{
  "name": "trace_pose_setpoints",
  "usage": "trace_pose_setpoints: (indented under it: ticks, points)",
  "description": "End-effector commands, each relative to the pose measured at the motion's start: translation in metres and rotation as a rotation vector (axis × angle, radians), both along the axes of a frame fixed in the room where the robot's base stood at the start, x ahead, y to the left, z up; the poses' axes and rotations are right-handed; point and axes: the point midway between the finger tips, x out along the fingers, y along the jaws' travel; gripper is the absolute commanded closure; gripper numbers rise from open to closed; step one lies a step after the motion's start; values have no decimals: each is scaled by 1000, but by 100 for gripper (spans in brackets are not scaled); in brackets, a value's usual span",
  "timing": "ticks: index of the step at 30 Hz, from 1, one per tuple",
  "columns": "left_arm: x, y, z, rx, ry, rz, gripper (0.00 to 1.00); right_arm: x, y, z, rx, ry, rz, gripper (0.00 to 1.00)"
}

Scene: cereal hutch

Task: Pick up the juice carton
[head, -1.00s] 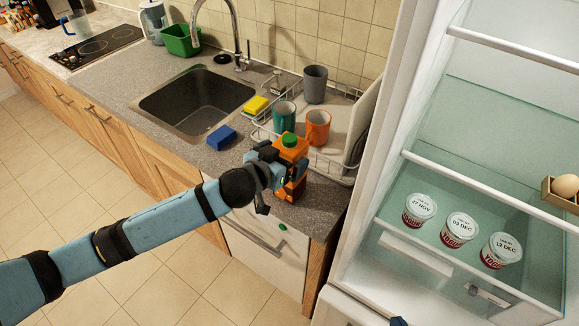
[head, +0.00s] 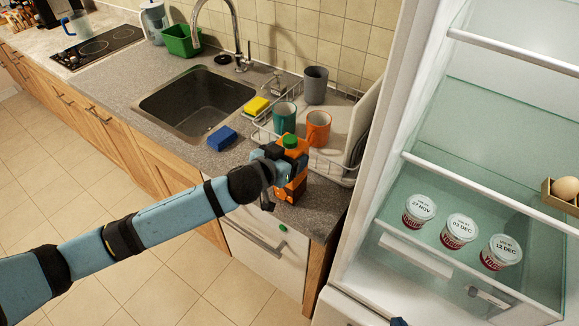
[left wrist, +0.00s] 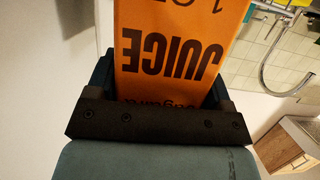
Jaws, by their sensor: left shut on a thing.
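The juice carton (head: 290,163) is orange with a green cap and stands upright at the front right end of the counter. My left gripper (head: 284,168) is shut on the carton from the front left and hides part of its side. In the left wrist view the carton (left wrist: 170,45) fills the space between the fingers, with the word JUICE upside down. I cannot tell whether its base touches the counter. My right gripper is not clearly in view; only a small dark blue part shows at the bottom edge of the head view.
Behind the carton is a dish rack (head: 341,175) with an orange mug (head: 318,127), a teal mug (head: 285,115) and a grey cup (head: 315,84). A blue sponge (head: 221,138) lies left, by the sink (head: 195,102). The open fridge (head: 395,170) stands right, with yogurt pots (head: 460,230).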

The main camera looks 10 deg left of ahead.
Motion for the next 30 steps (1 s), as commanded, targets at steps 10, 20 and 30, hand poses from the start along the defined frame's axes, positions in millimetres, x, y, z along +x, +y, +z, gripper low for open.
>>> trace_pose_setpoints:
  ticks: [10,20,30]
  points:
    - [1,0,16,-2,-7,1,99,0,0,0,0,-1,0,100]
    - [1,-1,77,-4,-10,-1,99,0,0,-3,0,-1,0,100]
    - [1,0,154,-4,-9,-1,99,0,0,-7,0,1,1,100]
